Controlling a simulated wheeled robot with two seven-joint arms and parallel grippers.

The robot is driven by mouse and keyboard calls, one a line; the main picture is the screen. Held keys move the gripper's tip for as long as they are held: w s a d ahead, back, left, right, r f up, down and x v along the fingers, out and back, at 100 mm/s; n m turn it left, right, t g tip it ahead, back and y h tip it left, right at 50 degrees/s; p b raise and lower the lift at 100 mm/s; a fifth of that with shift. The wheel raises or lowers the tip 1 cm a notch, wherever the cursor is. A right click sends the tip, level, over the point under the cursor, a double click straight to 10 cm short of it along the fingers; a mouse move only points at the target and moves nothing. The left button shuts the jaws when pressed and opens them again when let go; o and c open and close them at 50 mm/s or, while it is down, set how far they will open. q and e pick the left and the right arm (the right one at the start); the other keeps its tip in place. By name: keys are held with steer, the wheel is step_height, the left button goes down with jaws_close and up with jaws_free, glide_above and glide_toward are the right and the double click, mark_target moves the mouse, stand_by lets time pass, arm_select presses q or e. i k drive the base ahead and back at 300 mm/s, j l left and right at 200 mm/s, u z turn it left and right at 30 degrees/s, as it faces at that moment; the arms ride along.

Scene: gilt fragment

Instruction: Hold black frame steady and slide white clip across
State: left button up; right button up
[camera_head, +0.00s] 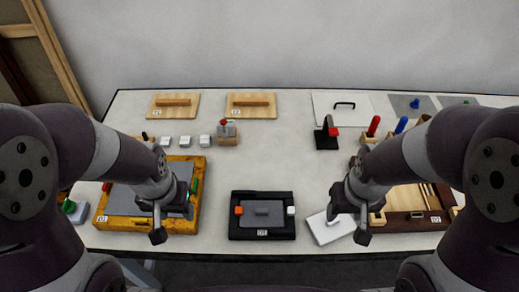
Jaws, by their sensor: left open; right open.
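The black frame (262,235) lies flat near the front middle of the table, with a grey plate (263,213) inside it. The white clip (291,211) sits at its right side and an orange clip (239,210) at its left side. My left gripper (158,232) is open and empty over the yellow wooden tray, left of the frame. My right gripper (362,235) is open and empty, right of the frame, near a white plate. Neither gripper touches the frame.
The yellow tray (103,222) is at left. A white plate (325,229) lies just right of the frame, before a brown wooden tray (405,222). Two wooden boards with handles (174,105) (251,105) and a black stand (326,136) are behind. The table behind the frame is clear.

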mark_target(291, 210)
steer(key=k+l, duration=0.1)
steer(key=k, duration=0.3)
steer(key=k+l, duration=0.1)
steer(key=k, duration=0.3)
steer(key=i+l, duration=0.3)
steer(key=i+l+u, duration=0.1)
steer(key=i+l, duration=0.15)
steer(key=l, duration=0.2)
steer(key=i+l, duration=0.3)
steer(key=i+l+u, duration=0.1)
steer(key=i+l, duration=0.15)
steer(key=l, duration=0.3)
steer(key=k+u, duration=0.1)
steer(key=u, duration=1.45)
steer(key=j, duration=0.05)
